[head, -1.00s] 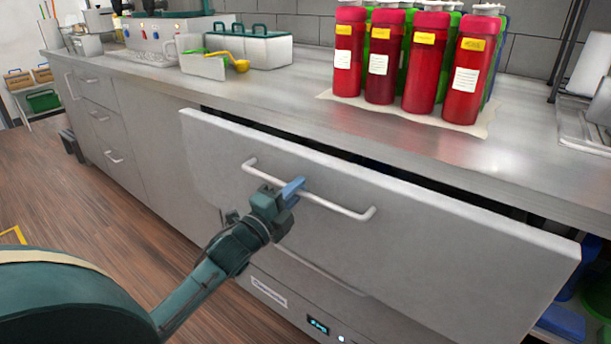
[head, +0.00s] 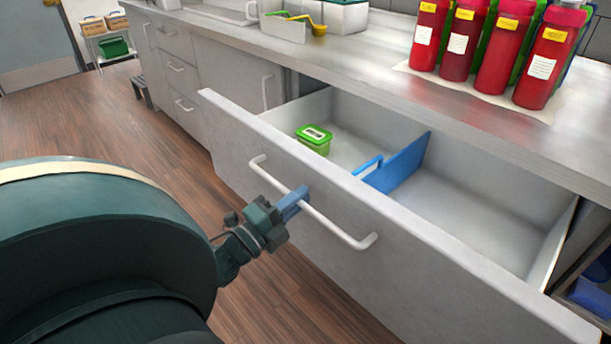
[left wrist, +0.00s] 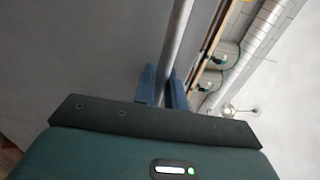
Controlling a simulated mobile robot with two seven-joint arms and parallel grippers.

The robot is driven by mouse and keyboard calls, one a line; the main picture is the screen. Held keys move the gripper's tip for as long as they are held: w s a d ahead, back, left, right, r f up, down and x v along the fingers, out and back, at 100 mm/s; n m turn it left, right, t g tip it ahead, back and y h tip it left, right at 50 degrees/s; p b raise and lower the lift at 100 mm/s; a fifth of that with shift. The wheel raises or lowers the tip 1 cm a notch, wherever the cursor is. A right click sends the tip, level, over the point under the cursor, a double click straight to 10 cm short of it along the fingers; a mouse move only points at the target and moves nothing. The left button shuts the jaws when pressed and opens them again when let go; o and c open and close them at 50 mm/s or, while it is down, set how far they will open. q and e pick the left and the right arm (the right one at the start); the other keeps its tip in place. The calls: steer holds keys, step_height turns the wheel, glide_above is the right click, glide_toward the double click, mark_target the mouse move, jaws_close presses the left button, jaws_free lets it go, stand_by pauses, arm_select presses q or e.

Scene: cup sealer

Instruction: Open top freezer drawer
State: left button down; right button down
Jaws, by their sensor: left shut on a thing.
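The top freezer drawer (head: 330,215) stands pulled out from under the counter, so its inside shows from above. Its long pale bar handle (head: 335,229) runs along the front. My left gripper (head: 296,203) is shut on the handle, left of its middle. In the left wrist view the handle (left wrist: 182,40) passes between the two blue fingers of the left gripper (left wrist: 163,90). Inside the drawer are a green-lidded container (head: 314,139) and a blue divider (head: 400,163). My right gripper is not in view.
The steel counter (head: 370,60) runs above and behind the drawer. Several red bottles (head: 497,50) stand on it on a mat. Closed cabinet drawers (head: 178,68) are further left. Wooden floor (head: 110,125) is free in front of them.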

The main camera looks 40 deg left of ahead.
arm_select(q)
steer(key=shift+s, duration=0.65)
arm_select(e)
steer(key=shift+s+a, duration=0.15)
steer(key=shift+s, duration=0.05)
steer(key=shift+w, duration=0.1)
arm_select(q)
steer(key=c, duration=1.5)
jaws_free()
steer(key=shift+c, duration=0.2)
steer(key=v, duration=1.3)
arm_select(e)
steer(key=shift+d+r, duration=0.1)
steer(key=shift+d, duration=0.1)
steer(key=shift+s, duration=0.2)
